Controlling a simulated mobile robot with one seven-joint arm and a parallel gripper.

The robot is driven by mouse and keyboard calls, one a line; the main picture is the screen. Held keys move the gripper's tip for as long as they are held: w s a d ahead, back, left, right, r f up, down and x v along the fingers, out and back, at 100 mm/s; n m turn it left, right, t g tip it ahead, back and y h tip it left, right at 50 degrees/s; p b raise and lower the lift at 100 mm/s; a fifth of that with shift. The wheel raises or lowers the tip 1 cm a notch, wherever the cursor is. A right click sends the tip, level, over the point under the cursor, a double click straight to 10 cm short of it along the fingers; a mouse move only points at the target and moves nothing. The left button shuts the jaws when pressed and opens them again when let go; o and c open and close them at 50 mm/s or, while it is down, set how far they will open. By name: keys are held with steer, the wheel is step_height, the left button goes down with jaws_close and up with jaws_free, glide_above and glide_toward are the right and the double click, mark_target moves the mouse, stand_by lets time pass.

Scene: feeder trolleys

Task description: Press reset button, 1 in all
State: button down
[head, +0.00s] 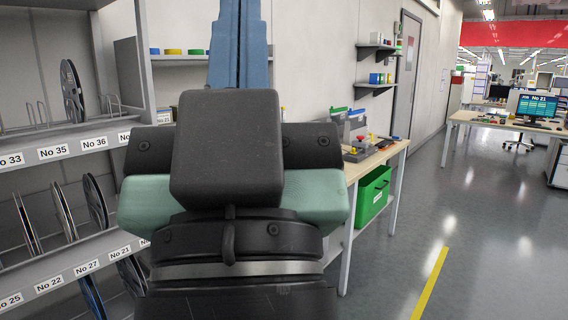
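A small red knob (361,137) shows on a grey device (360,151) on the wooden bench, right of my arm. It is too small to tell whether it is the reset button. My gripper (240,40) rises at the top centre, beyond the black block of my wrist. Its two blue fingers stand side by side with no background showing between them, and nothing is seen held. The tips run out at the top edge. The gripper is left of the red knob in the picture and apart from it. My arm hides the bench's left part.
A reel rack (60,153) with numbered labels stands at the left. A green crate (373,197) sits under the bench (398,150). Wall shelves (377,87) hang above it. A second table (470,116) with a monitor stands far right. The floor (470,230) at right is clear.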

step_height(320, 180, up, 12)
steer(key=p, duration=0.9)
steer(key=shift+f, duration=0.2)
